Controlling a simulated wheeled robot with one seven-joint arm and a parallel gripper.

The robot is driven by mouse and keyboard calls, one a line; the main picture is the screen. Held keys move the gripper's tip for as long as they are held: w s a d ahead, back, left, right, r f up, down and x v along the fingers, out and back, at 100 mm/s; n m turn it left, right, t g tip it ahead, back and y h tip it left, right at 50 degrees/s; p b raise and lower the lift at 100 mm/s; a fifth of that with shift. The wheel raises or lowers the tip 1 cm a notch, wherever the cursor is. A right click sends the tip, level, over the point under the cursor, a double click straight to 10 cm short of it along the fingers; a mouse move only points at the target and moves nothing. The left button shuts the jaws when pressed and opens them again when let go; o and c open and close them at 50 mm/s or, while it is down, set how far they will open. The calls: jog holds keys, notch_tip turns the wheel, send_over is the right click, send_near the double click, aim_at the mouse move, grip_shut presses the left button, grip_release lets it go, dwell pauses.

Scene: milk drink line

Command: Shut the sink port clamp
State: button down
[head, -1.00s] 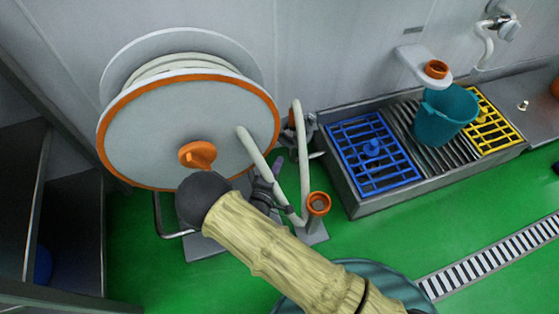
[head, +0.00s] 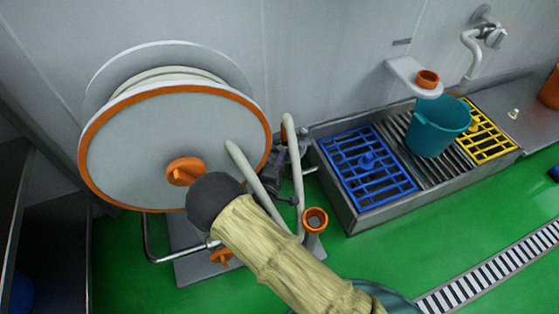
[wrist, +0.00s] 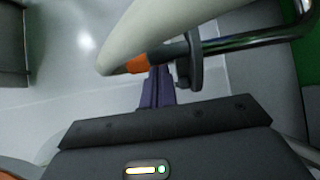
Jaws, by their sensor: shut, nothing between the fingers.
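The sink port clamp (head: 304,135) is a small dark grey fitting at the left end of the sink, beside the hose's orange end (head: 289,129). In the wrist view the dark clamp (wrist: 194,62) sits where the orange hose end (wrist: 137,64) meets a shiny metal pipe. I cannot tell whether the clamp is open or shut. My gripper (head: 281,156) is shut and empty, close to the clamp and partly behind the pale hose. In the wrist view its purple fingertips (wrist: 157,75) are together, just below and left of the clamp; contact is not clear.
The pale hose (head: 297,180) loops close around my gripper. A large reel (head: 130,140) with an orange knob stands left. An upright orange-rimmed port (head: 315,219) is below. The sink (head: 350,222) holds blue and yellow grids and a teal bucket (head: 432,130).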

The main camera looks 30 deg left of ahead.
jog(key=shift+w+d+p, duration=0.6)
jog(key=shift+w+p, duration=0.2)
jog(key=shift+p, duration=0.1)
